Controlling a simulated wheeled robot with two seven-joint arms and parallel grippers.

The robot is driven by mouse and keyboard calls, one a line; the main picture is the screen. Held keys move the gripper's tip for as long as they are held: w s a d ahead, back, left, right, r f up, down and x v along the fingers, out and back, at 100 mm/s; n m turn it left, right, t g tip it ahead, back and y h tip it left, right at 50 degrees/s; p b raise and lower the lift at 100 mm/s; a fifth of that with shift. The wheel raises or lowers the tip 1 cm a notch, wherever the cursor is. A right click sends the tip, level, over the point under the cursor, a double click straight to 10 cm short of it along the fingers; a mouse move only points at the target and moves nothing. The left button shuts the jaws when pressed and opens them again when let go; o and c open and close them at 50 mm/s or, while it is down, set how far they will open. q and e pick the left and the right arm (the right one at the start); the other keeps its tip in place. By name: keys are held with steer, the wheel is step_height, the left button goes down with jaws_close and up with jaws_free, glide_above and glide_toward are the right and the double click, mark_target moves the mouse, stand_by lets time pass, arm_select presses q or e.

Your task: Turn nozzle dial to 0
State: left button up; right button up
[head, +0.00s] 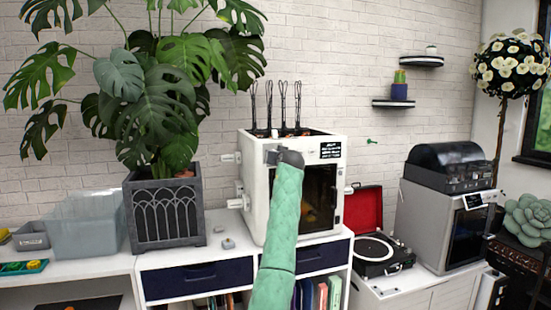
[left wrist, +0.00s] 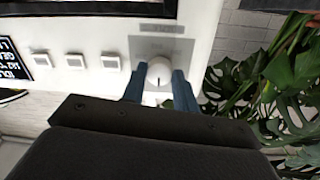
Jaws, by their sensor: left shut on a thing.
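The nozzle dial (left wrist: 159,70) is a round white knob with a short dark line on its lower half, on a grey plate (left wrist: 181,45) on the printer front. My left gripper (left wrist: 160,88) is shut on the dial, with one blue finger on each side. In the head view my green-sleeved left arm reaches up to the white 3D printer (head: 256,200), and the gripper (head: 284,156) is at its upper front. There the arm and gripper hide the dial. The scale markings are too small to read. My right gripper is not in view.
Three square buttons (left wrist: 75,62) sit in a row beside the dial, with a black label (left wrist: 12,60) beyond. A potted monstera (head: 165,205) stands left of the printer. A red-lidded record player (head: 375,250) stands to the right. Small grey pieces (head: 228,243) lie on the cabinet top.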

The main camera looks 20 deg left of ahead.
arm_select(q)
steer(key=shift+f, duration=0.15)
steer(key=o, duration=1)
steer(key=b+v, duration=0.1)
steer(key=v, duration=0.6)
steer(key=shift+s+d, duration=0.2)
steer(key=shift+s, duration=0.15)
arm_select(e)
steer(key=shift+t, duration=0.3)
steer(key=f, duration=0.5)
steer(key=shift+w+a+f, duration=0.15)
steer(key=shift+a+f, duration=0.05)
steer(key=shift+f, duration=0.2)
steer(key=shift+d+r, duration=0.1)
